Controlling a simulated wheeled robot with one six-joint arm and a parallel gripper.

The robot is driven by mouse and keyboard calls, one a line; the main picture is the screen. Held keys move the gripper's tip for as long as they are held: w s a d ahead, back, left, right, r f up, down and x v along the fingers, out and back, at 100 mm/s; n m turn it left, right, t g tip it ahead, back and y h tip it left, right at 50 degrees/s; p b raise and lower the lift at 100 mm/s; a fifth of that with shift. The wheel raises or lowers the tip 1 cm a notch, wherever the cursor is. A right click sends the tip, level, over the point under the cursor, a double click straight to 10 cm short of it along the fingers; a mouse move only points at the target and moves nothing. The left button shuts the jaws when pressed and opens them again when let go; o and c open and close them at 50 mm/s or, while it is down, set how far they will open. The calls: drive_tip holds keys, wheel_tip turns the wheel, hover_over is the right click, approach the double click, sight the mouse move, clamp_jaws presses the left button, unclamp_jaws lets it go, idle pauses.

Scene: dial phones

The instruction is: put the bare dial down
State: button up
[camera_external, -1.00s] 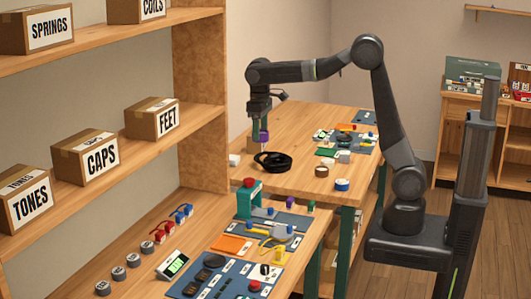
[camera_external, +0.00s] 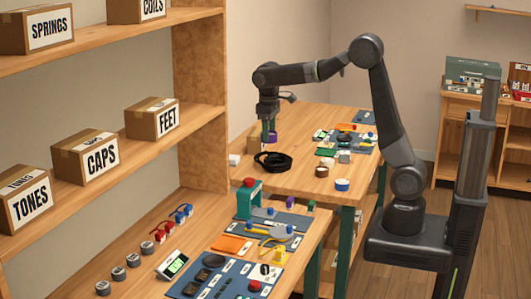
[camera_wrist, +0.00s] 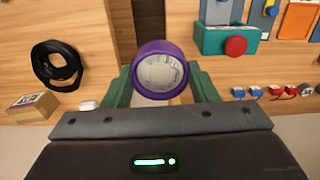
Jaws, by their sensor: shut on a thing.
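A round dial with a purple rim and a pale, plain face (camera_wrist: 159,71) is between the green fingers of my gripper (camera_wrist: 160,88) in the wrist view. In the outside view the purple dial (camera_external: 270,137) is at the tip of my gripper (camera_external: 268,132), above the far table (camera_external: 300,180). The gripper is shut on the dial, which looks held clear of the tabletop. The dial's far side is hidden.
A black ring-like coil (camera_external: 272,161) lies just below the gripper on the far table. A brown roll (camera_external: 321,171) and a blue roll (camera_external: 342,184) lie to its right. A teal press with a red knob (camera_external: 249,197) stands on the near bench.

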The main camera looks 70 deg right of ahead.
drive_tip(key=s+d+f+n, duration=0.1)
drive_tip(key=s+d+f, duration=0.3)
drive_tip(key=d, duration=0.5)
drive_tip(key=s+d+f, duration=0.3)
drive_tip(key=s+d, duration=0.1)
drive_tip(key=d, duration=0.4)
drive_tip(key=s+d+f, duration=0.3)
drive_tip(key=s+d, duration=0.3)
drive_tip(key=s, duration=0.1)
drive_tip(key=s+d+f+n, duration=0.1)
drive_tip(key=s+d+f, duration=0.3)
drive_tip(key=s+d, duration=0.3)
drive_tip(key=shift+s+d+f+n, duration=0.2)
drive_tip(key=shift+s+d+n, duration=0.1)
drive_tip(key=shift+s, duration=0.25)
drive_tip(key=shift+f+p, duration=0.45)
drive_tip(key=shift+f, duration=4.35)
drive_tip(key=shift+f, duration=0.2)
drive_tip(key=o, duration=1)
